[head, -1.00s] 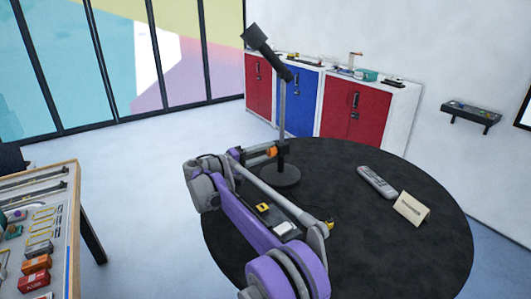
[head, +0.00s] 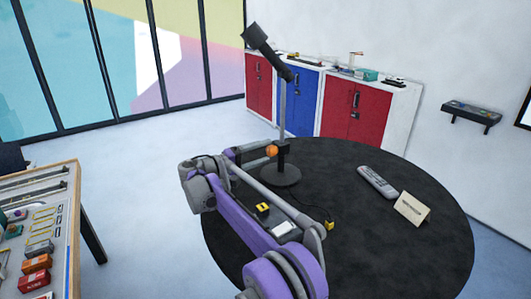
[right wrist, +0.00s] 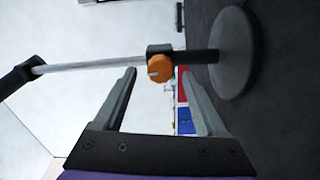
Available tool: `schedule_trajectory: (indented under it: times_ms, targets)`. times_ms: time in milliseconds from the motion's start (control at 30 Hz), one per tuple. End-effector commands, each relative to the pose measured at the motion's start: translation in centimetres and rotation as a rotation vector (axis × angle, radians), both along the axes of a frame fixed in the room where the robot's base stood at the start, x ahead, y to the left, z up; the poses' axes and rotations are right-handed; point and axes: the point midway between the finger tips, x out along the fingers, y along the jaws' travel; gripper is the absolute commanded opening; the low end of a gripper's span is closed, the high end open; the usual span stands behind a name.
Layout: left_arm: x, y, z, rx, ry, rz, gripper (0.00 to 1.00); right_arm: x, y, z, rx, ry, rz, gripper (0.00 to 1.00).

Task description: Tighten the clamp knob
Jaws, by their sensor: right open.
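The orange clamp knob (head: 271,151) sits on a black collar low on the metal post (head: 282,105) of a stand. The stand's round black base (head: 280,177) rests on the dark round table. My right gripper (head: 252,153) is just left of the knob in the head view. In the right wrist view its two open fingers (right wrist: 159,74) point toward the knob (right wrist: 160,67), which shows between and slightly beyond their tips. The fingers hold nothing. The black collar (right wrist: 158,50) shows behind the knob. My left gripper is not in view.
A bench (head: 68,240) with boxes stands at the left. Red and blue cabinets (head: 355,112) stand behind. A wall shelf (head: 471,113) is at the right.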

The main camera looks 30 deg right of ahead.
Motion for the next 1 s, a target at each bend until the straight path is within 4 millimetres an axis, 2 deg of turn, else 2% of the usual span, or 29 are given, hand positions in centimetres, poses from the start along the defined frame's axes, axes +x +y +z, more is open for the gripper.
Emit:
schedule_trajectory:
  times_ms: [200,433,600,1000]
  targets:
    - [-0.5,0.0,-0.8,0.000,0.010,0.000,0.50,-0.4,4.6,-0.3,0.000,0.003,0.005,0.73]
    - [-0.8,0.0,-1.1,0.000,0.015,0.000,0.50,-0.6,8.3,-0.2,0.000,0.001,0.003,0.73]
    - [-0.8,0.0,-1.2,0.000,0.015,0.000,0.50,-0.8,9.3,-0.1,0.000,0.000,0.000,0.73]
    - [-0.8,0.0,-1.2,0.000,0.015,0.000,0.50,-0.8,9.4,-0.1,0.000,0.000,0.000,0.73]
